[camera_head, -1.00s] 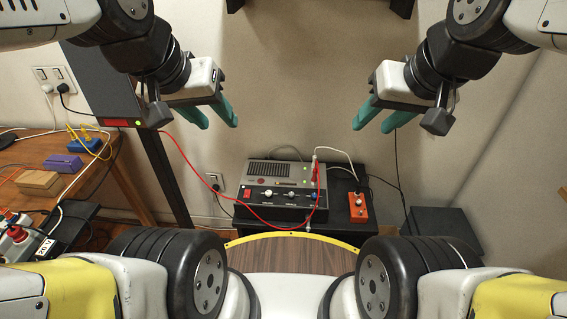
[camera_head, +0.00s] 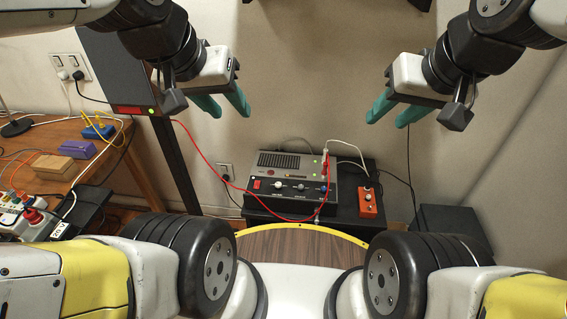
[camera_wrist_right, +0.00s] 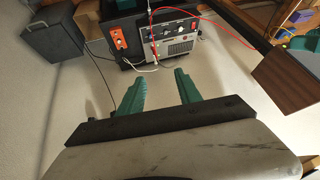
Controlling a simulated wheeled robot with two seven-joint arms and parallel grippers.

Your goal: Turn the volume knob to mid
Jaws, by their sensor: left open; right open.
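A grey amplifier-like unit (camera_head: 312,171) with a black front panel stands low against the back wall. Its panel has a red switch (camera_head: 257,184) and a row of small knobs (camera_head: 301,188); the labels are too small to read, so I cannot tell which is volume or its setting. It also shows upside down in the right wrist view (camera_wrist_right: 177,47). My left gripper (camera_head: 230,110) is open and empty, up and left of the unit. My right gripper (camera_head: 387,120) is open and empty, up and right of it; its green fingers show in the wrist view (camera_wrist_right: 160,76).
An orange box (camera_head: 367,203) sits right of the unit on the black stand (camera_head: 345,226). A red cable (camera_head: 213,172) hangs across the unit's left and front. A wooden table (camera_head: 43,145) with small blocks and cables is at left. A dark box (camera_head: 447,219) stands at right.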

